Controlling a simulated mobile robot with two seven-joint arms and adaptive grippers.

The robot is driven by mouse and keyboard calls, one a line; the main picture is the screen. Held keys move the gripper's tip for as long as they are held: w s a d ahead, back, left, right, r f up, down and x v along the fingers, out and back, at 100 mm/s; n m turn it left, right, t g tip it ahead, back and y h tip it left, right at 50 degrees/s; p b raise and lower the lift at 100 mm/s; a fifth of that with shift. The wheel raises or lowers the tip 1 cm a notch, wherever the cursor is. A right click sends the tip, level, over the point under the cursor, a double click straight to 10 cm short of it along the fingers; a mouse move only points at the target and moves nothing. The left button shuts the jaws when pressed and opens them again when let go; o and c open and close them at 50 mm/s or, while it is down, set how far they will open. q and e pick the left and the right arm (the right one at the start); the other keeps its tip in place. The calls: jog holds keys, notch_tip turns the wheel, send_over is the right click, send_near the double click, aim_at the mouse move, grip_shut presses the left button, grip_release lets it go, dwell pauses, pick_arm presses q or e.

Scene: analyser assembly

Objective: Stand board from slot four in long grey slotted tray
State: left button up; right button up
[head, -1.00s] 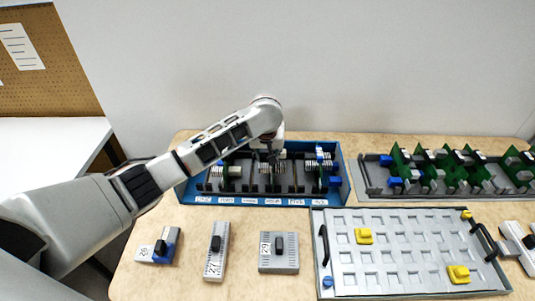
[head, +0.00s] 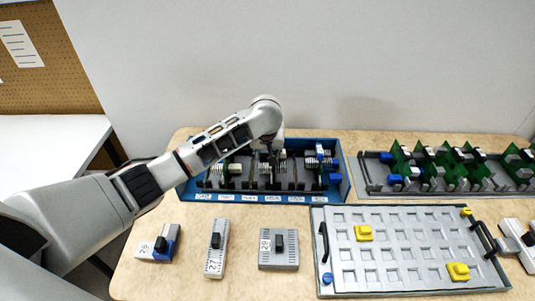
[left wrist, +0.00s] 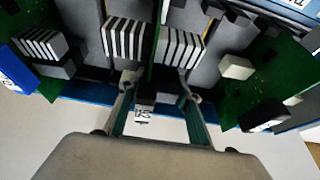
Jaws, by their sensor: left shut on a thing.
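The blue box (head: 346,184) stands at the back of the table with green boards upright in it and white labels along its front. My left gripper (head: 272,153) reaches down into the middle of the box. In the left wrist view its fingers (left wrist: 156,90) are closed on a green board (left wrist: 156,50), seen edge-on, with white finned blocks beside it. The board still stands within the box; its lower edge is hidden. The long grey slotted tray (head: 376,182) lies to the right of the box and holds several upright green boards.
A grey tray with square pockets (head: 390,282), black handles and yellow blocks lies in front. Grey modules, one labelled 29 (head: 279,260) and one labelled 27 (head: 215,258), lie front left. Another green board (left wrist: 275,70) stands close beside the fingers. A plain wall rises behind.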

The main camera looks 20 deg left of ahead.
pick_arm(q)
jog(key=o, duration=1.2)
jog(key=shift+o, duration=0.6)
jog(key=shift+r, duration=2)
jog(key=shift+r, duration=3.45)
